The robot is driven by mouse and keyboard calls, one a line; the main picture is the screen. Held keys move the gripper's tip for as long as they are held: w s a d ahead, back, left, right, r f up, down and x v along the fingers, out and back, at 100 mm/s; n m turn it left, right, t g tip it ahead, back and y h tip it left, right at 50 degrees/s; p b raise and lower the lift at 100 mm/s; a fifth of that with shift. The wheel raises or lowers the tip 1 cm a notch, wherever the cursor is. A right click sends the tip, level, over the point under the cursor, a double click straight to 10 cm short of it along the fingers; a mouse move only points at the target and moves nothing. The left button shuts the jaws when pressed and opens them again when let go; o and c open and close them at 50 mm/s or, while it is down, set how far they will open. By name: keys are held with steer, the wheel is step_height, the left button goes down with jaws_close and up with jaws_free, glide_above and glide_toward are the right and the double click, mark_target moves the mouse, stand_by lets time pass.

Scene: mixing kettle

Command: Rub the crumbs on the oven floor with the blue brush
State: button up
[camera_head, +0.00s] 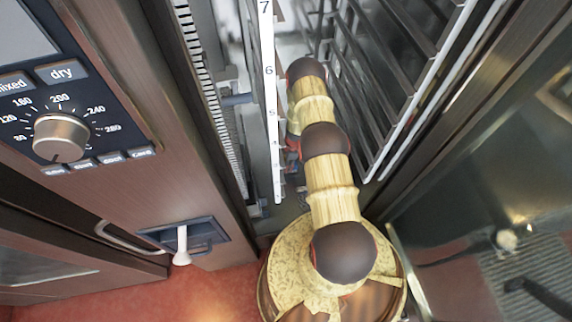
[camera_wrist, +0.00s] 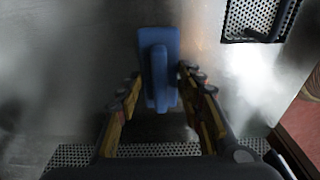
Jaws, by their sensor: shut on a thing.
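The blue brush (camera_wrist: 158,50) is in the middle of the wrist view, with its long raised handle between my fingers. My gripper (camera_wrist: 160,76) is shut on the brush handle, one finger on each side. Below it spreads the grey metal oven floor (camera_wrist: 75,85), with blurred bright and dark patches. I cannot make out crumbs on it.
Wire rack rails (camera_head: 395,80) stand close to the right of my arm, and a numbered upright strip (camera_head: 270,110) close to its left. The control panel (camera_head: 75,110) is at far left. Perforated plates (camera_wrist: 262,18) interrupt the oven floor.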

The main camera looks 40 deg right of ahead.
steer(key=shift+f+b, duration=0.55)
steer(key=shift+f, duration=0.25)
steer(key=shift+d, duration=0.1)
